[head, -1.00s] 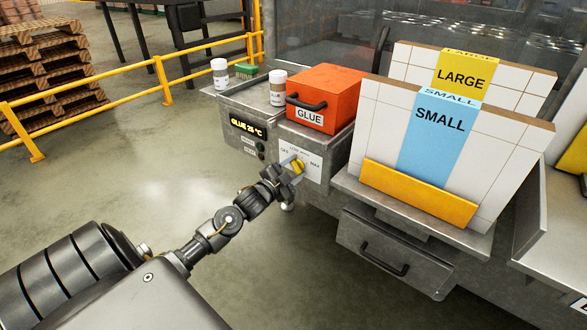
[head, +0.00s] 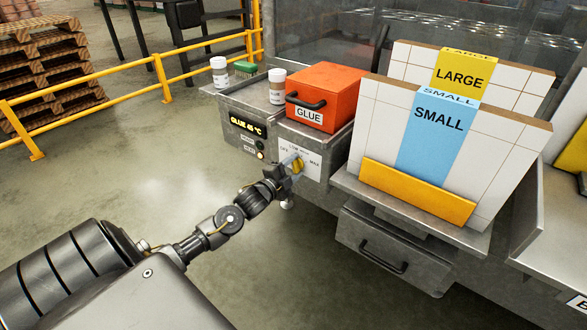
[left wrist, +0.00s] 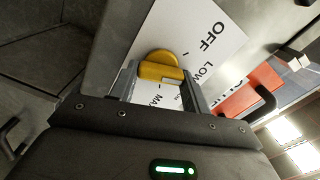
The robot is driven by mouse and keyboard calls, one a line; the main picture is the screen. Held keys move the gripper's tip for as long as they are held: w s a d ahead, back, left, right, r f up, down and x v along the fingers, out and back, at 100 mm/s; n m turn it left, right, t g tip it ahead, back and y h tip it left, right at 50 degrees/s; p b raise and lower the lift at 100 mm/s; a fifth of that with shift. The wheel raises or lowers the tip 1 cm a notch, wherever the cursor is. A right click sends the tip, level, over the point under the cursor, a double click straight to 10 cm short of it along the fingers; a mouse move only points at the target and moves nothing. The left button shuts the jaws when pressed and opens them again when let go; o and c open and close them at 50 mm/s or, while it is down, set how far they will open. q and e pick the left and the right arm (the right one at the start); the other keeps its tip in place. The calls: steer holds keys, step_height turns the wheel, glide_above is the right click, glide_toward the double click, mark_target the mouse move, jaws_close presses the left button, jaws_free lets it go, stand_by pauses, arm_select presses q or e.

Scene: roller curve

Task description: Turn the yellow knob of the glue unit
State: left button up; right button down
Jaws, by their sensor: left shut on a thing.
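The yellow knob (head: 297,166) sits on a white dial plate (head: 313,164) marked OFF, LOW and MAX on the front of the glue unit (head: 236,108). My left gripper (head: 291,165) is shut on the knob, with a finger on each side. In the left wrist view the knob (left wrist: 160,68) shows between the two fingers, with its pale mark on the right part of its face. The display (head: 247,127) reads GLUE 45 °C. A small lamp (head: 261,155) below it is lit. My right gripper does not show.
An orange GLUE box (head: 323,97) and two white-capped jars stand on top of the unit. To the right are SMALL (head: 438,150) and LARGE (head: 459,75) boards in a rack, above a drawer (head: 385,250). A yellow railing (head: 120,82) runs behind on the left.

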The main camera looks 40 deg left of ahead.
arm_select(q)
steer(key=o, duration=1)
steer(key=shift+c, duration=0.2)
steer(key=shift+s, duration=0.1)
steer(key=s, duration=1)
steer(key=shift+s+d, duration=0.15)
steer(key=shift+s, duration=0.2)
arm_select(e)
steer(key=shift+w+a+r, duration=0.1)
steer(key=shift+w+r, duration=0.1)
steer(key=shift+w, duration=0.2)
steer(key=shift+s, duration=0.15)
